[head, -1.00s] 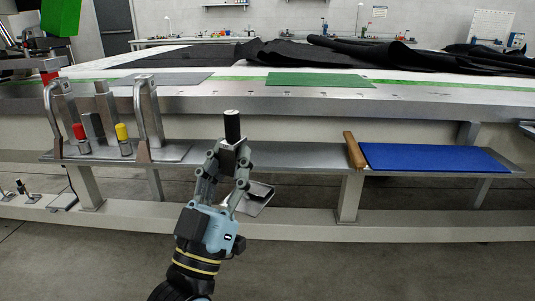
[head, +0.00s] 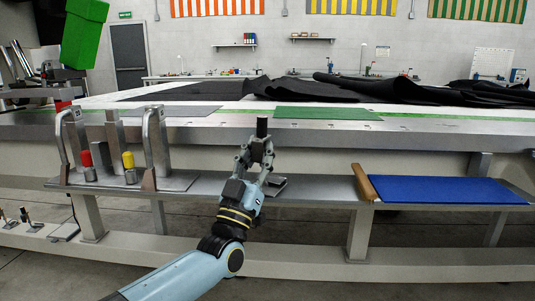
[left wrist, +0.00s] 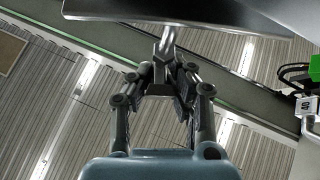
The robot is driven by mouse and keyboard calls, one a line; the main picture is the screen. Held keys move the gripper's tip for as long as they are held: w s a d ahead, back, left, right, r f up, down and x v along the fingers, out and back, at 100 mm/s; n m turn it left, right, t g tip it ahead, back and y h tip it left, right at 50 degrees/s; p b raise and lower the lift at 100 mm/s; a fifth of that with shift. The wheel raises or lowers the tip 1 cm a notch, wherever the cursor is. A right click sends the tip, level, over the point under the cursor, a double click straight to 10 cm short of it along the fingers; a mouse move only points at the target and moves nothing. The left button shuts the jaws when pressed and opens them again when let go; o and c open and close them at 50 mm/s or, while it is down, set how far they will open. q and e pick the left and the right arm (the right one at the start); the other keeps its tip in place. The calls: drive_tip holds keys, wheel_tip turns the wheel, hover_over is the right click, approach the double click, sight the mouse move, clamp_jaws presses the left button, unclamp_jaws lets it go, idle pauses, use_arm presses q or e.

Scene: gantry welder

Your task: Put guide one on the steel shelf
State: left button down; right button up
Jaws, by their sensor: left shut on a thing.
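My left gripper (head: 258,150) is shut on a guide, a metal piece with a black cylindrical top (head: 262,127) that stands up above the fingers. A small grey plate-like part (head: 275,184) shows just below the fingers; it looks like part of the guide. In the left wrist view the fingers (left wrist: 167,88) close around a metal stem under a wide dark plate (left wrist: 190,12). The steel shelf (head: 320,188) runs under the table. The guide appears in front of or over its middle stretch; I cannot tell whether they touch. My right gripper is not in view.
A metal rack (head: 150,181) with two handles and red and yellow-topped tools fills the shelf's left part. A blue mat (head: 445,191) with a wooden strip (head: 365,182) lies at right. Bare shelf lies between them. The table edge (head: 330,135) overhangs above.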

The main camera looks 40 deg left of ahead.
sight(268, 183)
use_arm(q)
drive_tip(key=w, duration=0.2)
drive_tip(key=w+b, duration=0.1)
drive_tip(key=w, duration=0.1)
drive_tip(key=shift+a+f, duration=0.2)
drive_tip(key=shift+a, duration=0.2)
drive_tip(key=shift+s+f, duration=0.1)
drive_tip(key=shift+f, duration=0.15)
drive_tip(key=c, duration=1.2)
unclamp_jaws()
drive_tip(key=shift+c, duration=0.2)
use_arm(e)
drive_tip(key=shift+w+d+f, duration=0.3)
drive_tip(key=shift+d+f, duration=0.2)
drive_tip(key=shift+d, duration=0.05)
